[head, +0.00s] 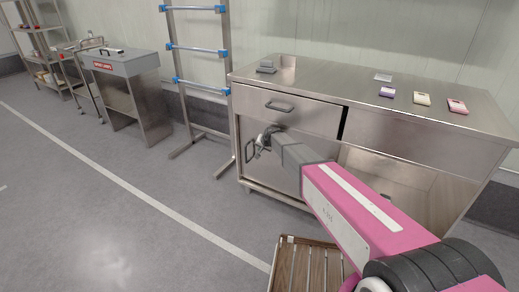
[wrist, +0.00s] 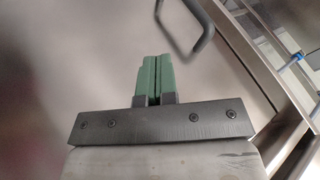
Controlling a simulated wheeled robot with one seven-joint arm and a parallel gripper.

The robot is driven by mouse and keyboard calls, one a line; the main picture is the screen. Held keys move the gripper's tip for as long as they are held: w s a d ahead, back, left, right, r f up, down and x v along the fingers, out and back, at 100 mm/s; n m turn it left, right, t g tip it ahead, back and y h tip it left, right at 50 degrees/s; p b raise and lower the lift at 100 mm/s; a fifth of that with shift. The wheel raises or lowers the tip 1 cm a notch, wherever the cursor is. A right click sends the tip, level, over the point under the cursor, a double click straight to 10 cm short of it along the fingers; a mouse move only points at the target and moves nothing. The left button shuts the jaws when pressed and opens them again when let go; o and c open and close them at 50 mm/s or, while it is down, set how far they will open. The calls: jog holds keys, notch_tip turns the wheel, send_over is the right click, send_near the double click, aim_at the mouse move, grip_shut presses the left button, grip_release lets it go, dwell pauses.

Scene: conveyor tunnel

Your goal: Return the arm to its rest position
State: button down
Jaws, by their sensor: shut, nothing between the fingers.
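My gripper (wrist: 155,80) shows in the wrist view with its two green fingers pressed together and nothing between them. In the head view my gripper (head: 262,142) is at the end of my pink arm, in front of the left side of the steel cabinet. A door handle (wrist: 190,25) is just beyond the fingers at the upper right of the wrist view, apart from them. The fingertips are small in the head view and their distance from the cabinet front is hard to tell.
The steel cabinet (head: 400,92) has a drawer handle (head: 280,106) and an open compartment on the right. Several small items lie on its top. A wooden slatted rack (head: 300,268) is on the floor in front. A blue-jointed frame (head: 196,49) stands left. The floor at left is clear.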

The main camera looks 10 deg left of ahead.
jog(key=s+d+r+g+h, duration=0.1)
jog(key=s+d+r, duration=0.1)
jog(key=s+d, duration=0.9)
jog(key=s+d+r+g+h, duration=0.2)
jog(key=s+d, duration=0.9)
jog(key=d, duration=0.6)
jog(key=s+d+r+g+h, duration=0.2)
jog(key=s+d, duration=0.9)
jog(key=d, duration=0.3)
jog(key=shift+d, duration=0.4)
jog(key=shift+r, duration=0.1)
